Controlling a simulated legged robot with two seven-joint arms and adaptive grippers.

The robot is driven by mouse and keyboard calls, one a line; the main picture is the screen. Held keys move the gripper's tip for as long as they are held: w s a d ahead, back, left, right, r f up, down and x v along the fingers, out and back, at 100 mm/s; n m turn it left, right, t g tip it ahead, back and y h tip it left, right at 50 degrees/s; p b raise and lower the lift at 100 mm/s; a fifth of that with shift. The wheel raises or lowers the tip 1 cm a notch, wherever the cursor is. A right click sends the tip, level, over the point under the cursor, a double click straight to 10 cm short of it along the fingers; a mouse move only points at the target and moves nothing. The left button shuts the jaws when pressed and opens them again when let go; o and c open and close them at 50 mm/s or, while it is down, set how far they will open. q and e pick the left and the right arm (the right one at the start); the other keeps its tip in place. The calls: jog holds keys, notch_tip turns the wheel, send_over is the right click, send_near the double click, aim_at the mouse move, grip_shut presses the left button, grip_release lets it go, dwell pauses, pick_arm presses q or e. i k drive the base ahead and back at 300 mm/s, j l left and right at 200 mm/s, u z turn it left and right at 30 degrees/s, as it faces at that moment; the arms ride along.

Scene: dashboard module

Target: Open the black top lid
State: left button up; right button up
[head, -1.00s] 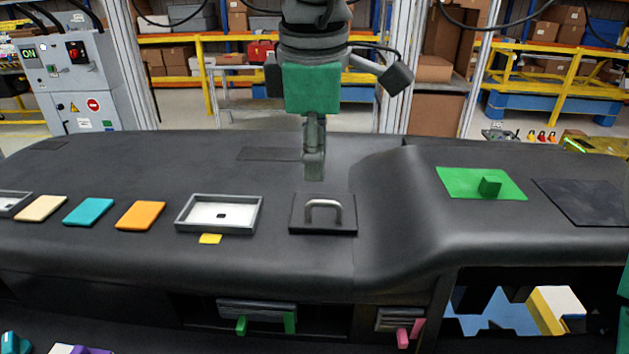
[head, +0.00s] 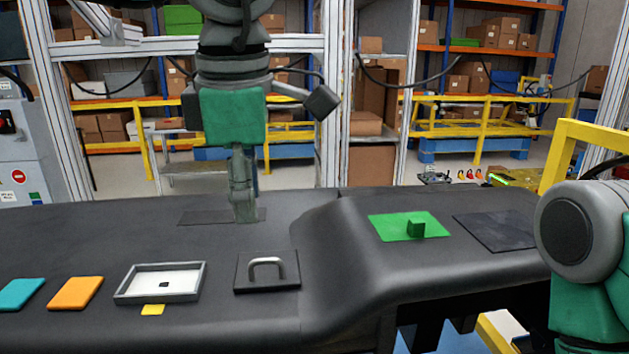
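The black top lid (head: 243,283) is a flat dark square with a raised silver handle (head: 267,265), lying shut on the dashboard, left of the raised hump. My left gripper (head: 243,208) hangs down from above, pointing at the dashboard. Its tips show a little behind and left of the handle in the picture, apart from it. Its narrow fingers are seen edge-on, so their opening does not show. Nothing is seen held in it. My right arm shows at the right edge; its gripper is out of view.
A white tray (head: 130,296) with a grey rim and a yellow tab (head: 152,310) lies left of the lid. Orange (head: 75,293) and teal (head: 20,295) plates lie farther left. A green plate with a block (head: 390,226) and a dark panel (head: 497,230) are right of the hump.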

aim_at(273, 269)
jog(key=k, duration=1.35)
